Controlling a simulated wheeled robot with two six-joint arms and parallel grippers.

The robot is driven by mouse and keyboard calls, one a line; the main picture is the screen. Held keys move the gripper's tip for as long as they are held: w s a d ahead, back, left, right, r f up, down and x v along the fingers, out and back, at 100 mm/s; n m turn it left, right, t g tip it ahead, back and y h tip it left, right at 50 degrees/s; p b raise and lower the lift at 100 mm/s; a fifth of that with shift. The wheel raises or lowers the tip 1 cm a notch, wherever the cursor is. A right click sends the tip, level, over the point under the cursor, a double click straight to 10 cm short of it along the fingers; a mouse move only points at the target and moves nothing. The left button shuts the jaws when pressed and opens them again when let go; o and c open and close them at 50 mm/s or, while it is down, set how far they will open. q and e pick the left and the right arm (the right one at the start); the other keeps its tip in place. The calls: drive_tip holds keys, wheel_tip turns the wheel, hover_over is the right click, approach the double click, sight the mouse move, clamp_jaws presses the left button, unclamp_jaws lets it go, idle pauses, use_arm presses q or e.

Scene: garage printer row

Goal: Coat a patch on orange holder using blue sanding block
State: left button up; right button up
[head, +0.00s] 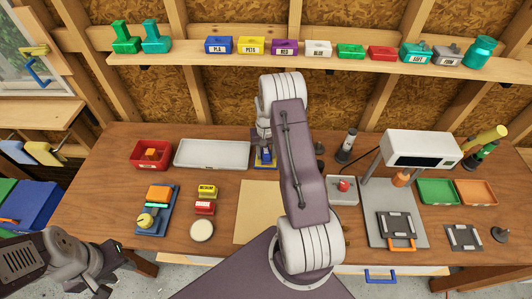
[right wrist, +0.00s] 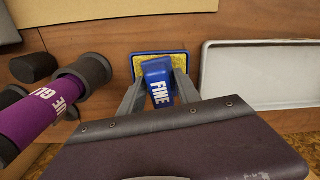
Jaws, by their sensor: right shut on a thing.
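The blue sanding block (right wrist: 158,86), marked FINE, has a yellow pad under it. My right gripper (right wrist: 160,95) is shut on it, one finger on each side. In the head view the block (head: 265,156) is at the back middle of the table, partly hidden by my right arm. I cannot tell whether its pad touches the table. A dark square holder with an orange tab (head: 402,244) lies on the grey printer base at right. An orange block (head: 159,192) sits on a blue stand at left. My left arm is at the lower left; its fingertips are not clear.
A red bin (head: 136,158) and white tray (head: 193,154) stand left of the block. A purple glue stick (right wrist: 48,107) lies beside the block in the wrist view. The white printer (head: 412,147) rises at right. A tan sheet (head: 258,195) covers the middle.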

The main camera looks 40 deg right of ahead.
sight(266, 151)
drive_tip(key=shift+f+b, duration=0.4)
drive_tip(key=shift+f, duration=0.2)
idle(1.6)
drive_tip(key=shift+r, duration=0.15)
wheel_tip(266, 151, up, 7)
drive_tip(key=p, duration=0.5)
idle(0.6)
